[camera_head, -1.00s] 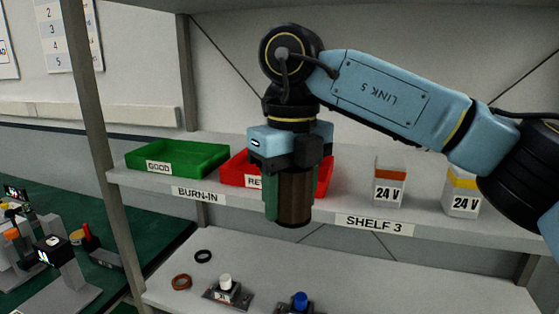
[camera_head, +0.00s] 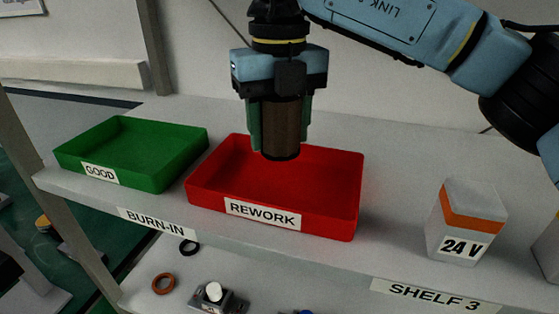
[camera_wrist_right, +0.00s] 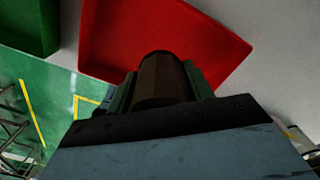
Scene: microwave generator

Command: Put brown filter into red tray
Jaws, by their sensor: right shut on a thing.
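The brown filter (camera_head: 281,128) is a dark brown cylinder, held upright in my right gripper (camera_head: 279,125), which is shut on it. The visible tray floor is empty. My left gripper is in neither view.
A green tray (camera_head: 150,180) labelled GOOD stands left of the red tray. A white box with an orange band (camera_head: 465,225), marked 24 V, stands at the right. Rings and small devices lie on a lower shelf. The shelf between the red tray and the box is free.

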